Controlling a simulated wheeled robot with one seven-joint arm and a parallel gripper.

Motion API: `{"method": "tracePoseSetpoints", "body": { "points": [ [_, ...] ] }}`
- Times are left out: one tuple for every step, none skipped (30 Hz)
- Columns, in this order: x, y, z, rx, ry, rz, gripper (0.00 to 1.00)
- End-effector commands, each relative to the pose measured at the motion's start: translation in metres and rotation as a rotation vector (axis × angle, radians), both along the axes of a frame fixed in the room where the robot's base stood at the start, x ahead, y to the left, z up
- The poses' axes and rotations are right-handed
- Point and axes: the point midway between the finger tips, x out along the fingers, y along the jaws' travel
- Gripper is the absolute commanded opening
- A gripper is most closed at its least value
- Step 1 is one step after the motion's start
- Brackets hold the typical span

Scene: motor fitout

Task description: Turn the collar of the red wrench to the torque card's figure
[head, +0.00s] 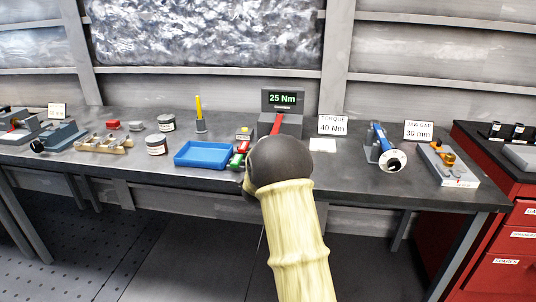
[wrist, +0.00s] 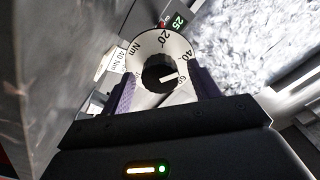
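The red wrench (head: 277,124) is at the torque stand (head: 291,120), whose display (head: 283,99) reads 25 Nm. The torque card (head: 332,126) reads 40 Nm. In the head view my dark wrist hides my gripper and the near end of the wrench. In the wrist view the pale round collar (wrist: 146,46) shows marks 20, 40, 60 and Nm, with a dark centre and a white line. My gripper (wrist: 164,76) has one finger on each side of the collar, close to its edges. Whether the fingers press on it is not clear.
A blue tray (head: 205,154) and a red-and-green item (head: 240,154) lie left of my wrist. On the right stand a blue tool on a stand (head: 385,148), the 30 mm card (head: 418,130) and a pale block (head: 448,168). Jars and a yellow-handled tool (head: 199,112) are farther left.

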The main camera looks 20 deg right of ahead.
Motion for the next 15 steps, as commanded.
{"method": "tracePoseSetpoints", "body": {
  "points": [
    [0.000, 0.000, 0.000, 0.000, 0.000, 0.000, 0.61],
    [0.000, 0.000, 0.000, 0.000, 0.000, 0.000, 0.61],
    [0.000, 0.000, 0.000, 0.000, 0.000, 0.000, 0.61],
    [0.000, 0.000, 0.000, -0.001, 0.001, 0.000, 0.61],
    [0.000, 0.000, 0.000, -0.001, 0.001, 0.000, 0.61],
    [0.000, 0.000, 0.000, -0.001, 0.001, 0.000, 0.61],
    [-0.001, 0.001, 0.000, -0.001, 0.001, 0.000, 0.61],
    [-0.001, 0.001, 0.000, -0.001, 0.000, 0.001, 0.61],
    [-0.002, 0.002, 0.000, -0.001, 0.001, 0.001, 0.61],
    [-0.004, 0.003, 0.000, 0.000, 0.000, 0.001, 0.61],
    [-0.005, 0.004, 0.000, 0.000, 0.000, 0.001, 0.61],
    [-0.008, 0.007, 0.000, 0.000, 0.000, 0.001, 0.61],
    [-0.011, 0.009, -0.001, 0.000, 0.002, 0.001, 0.61],
    [-0.014, 0.011, 0.000, -0.001, 0.001, 0.001, 0.61],
    [-0.019, 0.014, 0.000, 0.000, 0.001, 0.002, 0.61]
  ]
}}
